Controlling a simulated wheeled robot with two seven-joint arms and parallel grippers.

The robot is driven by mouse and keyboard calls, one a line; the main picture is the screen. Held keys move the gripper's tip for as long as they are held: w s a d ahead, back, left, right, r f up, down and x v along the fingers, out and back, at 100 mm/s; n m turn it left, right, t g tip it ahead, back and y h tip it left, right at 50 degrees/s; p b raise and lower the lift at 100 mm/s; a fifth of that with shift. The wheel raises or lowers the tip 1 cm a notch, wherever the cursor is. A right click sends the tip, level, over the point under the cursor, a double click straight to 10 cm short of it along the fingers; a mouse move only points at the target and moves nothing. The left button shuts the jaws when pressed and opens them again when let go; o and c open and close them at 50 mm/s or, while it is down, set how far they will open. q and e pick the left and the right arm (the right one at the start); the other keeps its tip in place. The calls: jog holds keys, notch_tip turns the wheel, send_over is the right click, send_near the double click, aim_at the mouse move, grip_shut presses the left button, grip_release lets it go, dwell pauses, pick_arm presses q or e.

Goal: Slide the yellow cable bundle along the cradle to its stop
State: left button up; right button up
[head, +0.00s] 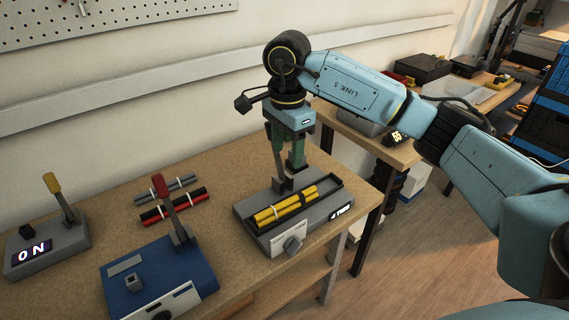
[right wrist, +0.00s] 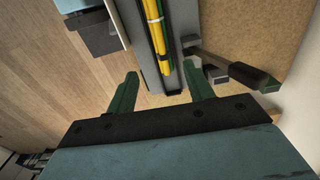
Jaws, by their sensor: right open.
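The yellow cable bundle (head: 285,205) lies in a dark-edged cradle (head: 337,183) on top of a grey fixture. It reaches nearer the left end, with a short empty stretch at the right end. My right gripper (head: 285,165) is open, pointing down just behind and above the cradle, holding nothing. In the right wrist view the bundle (right wrist: 154,28) runs in the cradle beyond the open fingers (right wrist: 162,88), apart from them. A green strand shows beside the yellow there. My left gripper is not in view.
A grey lever (right wrist: 235,70) stands close behind the cradle, beside my right gripper. A blue box with a red-handled lever (head: 165,195) and a grey switch box (head: 45,248) stand left. Red and grey cable bundles lie behind.

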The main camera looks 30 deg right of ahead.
aim_at(287, 201)
notch_tip(287, 201, down, 14)
jog(key=shift+r+b, duration=0.15)
jog(key=shift+b, duration=0.95)
jog(key=shift+f, duration=0.5)
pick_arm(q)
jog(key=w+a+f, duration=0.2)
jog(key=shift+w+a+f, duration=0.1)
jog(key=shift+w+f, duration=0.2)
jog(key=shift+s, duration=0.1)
pick_arm(e)
jog(key=shift+c, duration=0.2)
